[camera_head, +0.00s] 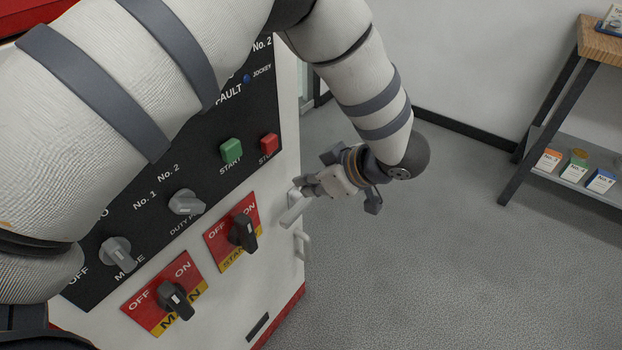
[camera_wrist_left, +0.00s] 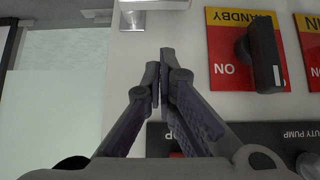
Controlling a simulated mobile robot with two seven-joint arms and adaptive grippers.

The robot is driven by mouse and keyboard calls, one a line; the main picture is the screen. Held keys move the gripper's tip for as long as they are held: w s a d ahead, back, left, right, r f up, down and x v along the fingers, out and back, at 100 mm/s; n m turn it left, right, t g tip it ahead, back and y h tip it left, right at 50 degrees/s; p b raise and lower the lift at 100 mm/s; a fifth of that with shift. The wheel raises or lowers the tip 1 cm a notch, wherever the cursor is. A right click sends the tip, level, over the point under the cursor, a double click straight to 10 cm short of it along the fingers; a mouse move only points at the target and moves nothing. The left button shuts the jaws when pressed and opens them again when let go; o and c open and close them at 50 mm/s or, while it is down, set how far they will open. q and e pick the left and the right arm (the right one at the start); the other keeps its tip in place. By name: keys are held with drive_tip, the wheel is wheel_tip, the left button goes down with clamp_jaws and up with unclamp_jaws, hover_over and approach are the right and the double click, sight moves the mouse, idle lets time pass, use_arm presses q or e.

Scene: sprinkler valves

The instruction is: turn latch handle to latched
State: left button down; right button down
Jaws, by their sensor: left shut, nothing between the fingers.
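A pale latch handle (camera_head: 292,210) sits near the right edge of the white cabinet front, slanting down to the left. A white handle-like piece with a grey plate (camera_wrist_left: 132,21), likely the same latch, shows at the top of the left wrist view and is cut off. My left gripper (camera_head: 305,187) is at the cabinet's right edge, just above the latch handle. Its fingers (camera_wrist_left: 161,62) are shut with nothing between them, pointing at the latch but apart from it in the wrist view. Touching cannot be told in the head view. My right gripper is not in view.
A white pull handle (camera_head: 301,246) is below the latch. The standby knob (camera_head: 242,233) and main knob (camera_head: 175,299) are to its left. The red stop button (camera_head: 269,144) is above. Right of the cabinet is open grey floor (camera_head: 430,270), then a shelf (camera_head: 575,165).

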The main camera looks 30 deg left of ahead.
use_arm(q)
hover_over(296, 211)
wheel_tip(296, 211, down, 4)
drive_tip(key=shift+s+f, duration=0.15)
drive_tip(key=shift+f, duration=0.05)
wheel_tip(296, 211, down, 2)
drive_tip(key=shift+f, duration=0.25)
drive_tip(key=shift+f+b, duration=0.3)
drive_tip(key=shift+f, duration=0.15)
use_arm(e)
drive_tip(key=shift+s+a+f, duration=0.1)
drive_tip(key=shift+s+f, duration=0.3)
